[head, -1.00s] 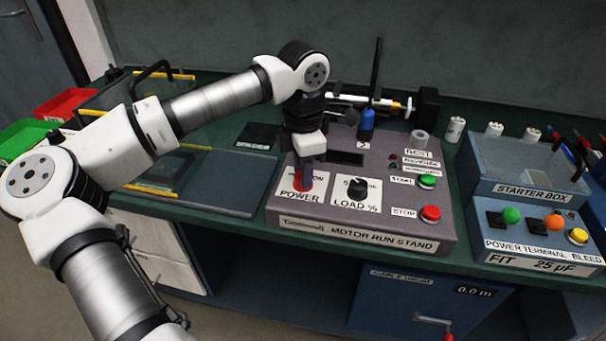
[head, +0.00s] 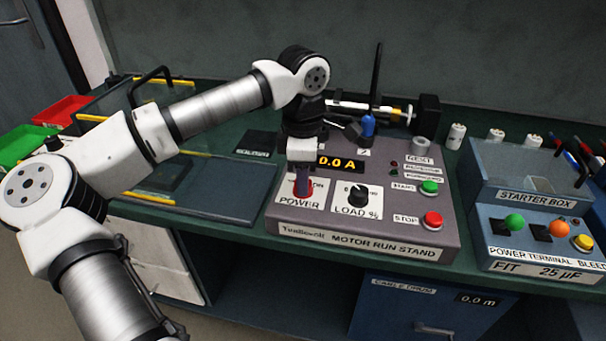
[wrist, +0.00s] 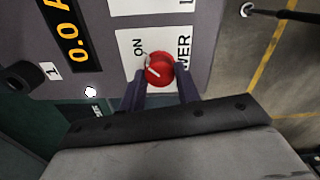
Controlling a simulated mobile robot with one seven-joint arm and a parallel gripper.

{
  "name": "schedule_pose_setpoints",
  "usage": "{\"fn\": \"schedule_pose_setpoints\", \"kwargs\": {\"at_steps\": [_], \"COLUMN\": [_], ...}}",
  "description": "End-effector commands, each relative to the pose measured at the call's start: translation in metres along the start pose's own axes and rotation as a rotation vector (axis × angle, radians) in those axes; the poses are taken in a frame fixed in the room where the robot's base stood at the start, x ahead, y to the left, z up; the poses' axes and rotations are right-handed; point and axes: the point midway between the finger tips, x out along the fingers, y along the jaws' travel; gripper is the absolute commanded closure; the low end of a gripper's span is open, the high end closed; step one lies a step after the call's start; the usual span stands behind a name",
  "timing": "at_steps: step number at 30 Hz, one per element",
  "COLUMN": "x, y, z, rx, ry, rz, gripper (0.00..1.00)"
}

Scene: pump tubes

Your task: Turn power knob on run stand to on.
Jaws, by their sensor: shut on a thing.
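The motor run stand (head: 375,238) is a grey sloped console on the green bench. Its red power knob (wrist: 160,69) sits on a white plate marked ON and POWER. In the wrist view its white pointer line is angled toward the ON side. My gripper (wrist: 160,80) is shut on the knob, one finger on each side. In the head view my gripper (head: 302,185) points down over the knob (head: 301,190) and hides part of it. The stand's display (head: 339,164) is lit and reads 0.0 A; it also shows in the wrist view (wrist: 72,40).
Right of the power knob are the black load knob (head: 358,196), the green start button (head: 429,187) and the red stop button (head: 433,220). The blue starter box (head: 530,200) stands at the right. A dark flat panel (head: 225,180) lies to the left.

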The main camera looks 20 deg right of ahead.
Motion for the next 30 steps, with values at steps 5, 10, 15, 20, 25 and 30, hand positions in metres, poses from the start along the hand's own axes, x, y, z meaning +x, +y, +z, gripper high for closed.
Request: {"fn": "schedule_pose_setpoints", "kwargs": {"at_steps": [5, 10, 15, 20, 25, 30], "x": [-0.002, -0.001, -0.001, -0.004, -0.029, -0.069], "y": [0.001, 0.001, 0.000, 0.001, 0.001, 0.001], "z": [0.000, 0.000, 0.000, 0.000, 0.000, 0.000], "rx": [0.000, 0.000, -0.001, -0.001, -0.002, -0.003], "ry": [-0.001, 0.000, 0.000, 0.000, 0.001, 0.001], "rz": [0.005, 0.003, 0.002, 0.002, 0.004, 0.006], "gripper": [0.65, 0.46, 0.46, 0.46, 0.46, 0.46]}}
